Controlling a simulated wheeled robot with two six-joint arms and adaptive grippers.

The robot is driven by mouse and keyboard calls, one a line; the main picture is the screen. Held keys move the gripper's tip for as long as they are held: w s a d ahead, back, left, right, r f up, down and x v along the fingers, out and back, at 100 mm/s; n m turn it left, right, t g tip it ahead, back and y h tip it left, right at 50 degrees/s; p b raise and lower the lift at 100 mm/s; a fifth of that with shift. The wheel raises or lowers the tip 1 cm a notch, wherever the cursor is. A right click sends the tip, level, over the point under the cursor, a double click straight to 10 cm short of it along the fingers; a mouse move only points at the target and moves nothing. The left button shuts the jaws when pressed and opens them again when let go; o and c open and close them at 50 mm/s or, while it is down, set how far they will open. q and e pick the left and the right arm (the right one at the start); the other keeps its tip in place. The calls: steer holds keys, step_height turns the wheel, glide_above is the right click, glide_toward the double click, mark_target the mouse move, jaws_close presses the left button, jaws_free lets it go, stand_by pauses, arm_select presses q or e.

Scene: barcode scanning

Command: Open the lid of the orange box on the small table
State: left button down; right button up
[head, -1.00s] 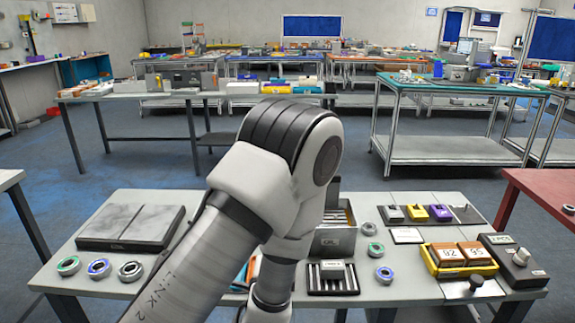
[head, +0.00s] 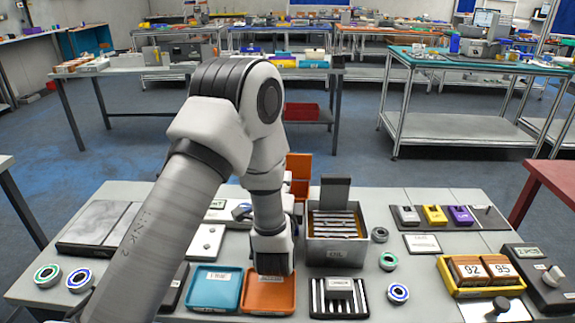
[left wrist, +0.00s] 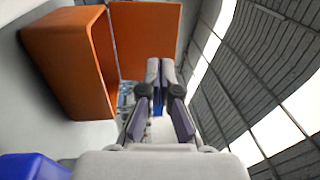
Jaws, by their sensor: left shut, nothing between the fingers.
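The orange box (head: 300,189) stands at the back of the small table, partly hidden behind my left arm in the head view. Its orange lid (head: 299,164) stands raised above it. In the left wrist view the box (left wrist: 70,70) is at the left and its lid (left wrist: 148,40) stands open at an angle to it. My left gripper (left wrist: 160,72) is shut and empty. Its fingertips appear in front of the lid, and I cannot tell whether they touch it. In the head view my arm hides its fingers.
A grey metal bin (head: 336,250) with an upright flap stands right of my arm. A blue tray (head: 213,290) and an orange tray (head: 268,294) lie at the front. A yellow tray (head: 480,290) holds numbered blocks at the right. Several rings lie about the table.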

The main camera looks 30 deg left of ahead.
mark_target(290, 164)
arm_select(q)
steer(key=x, duration=0.4)
steer(key=shift+w+a+p, duration=0.2)
steer(key=shift+w+p, duration=0.1)
steer(key=shift+r, duration=0.15)
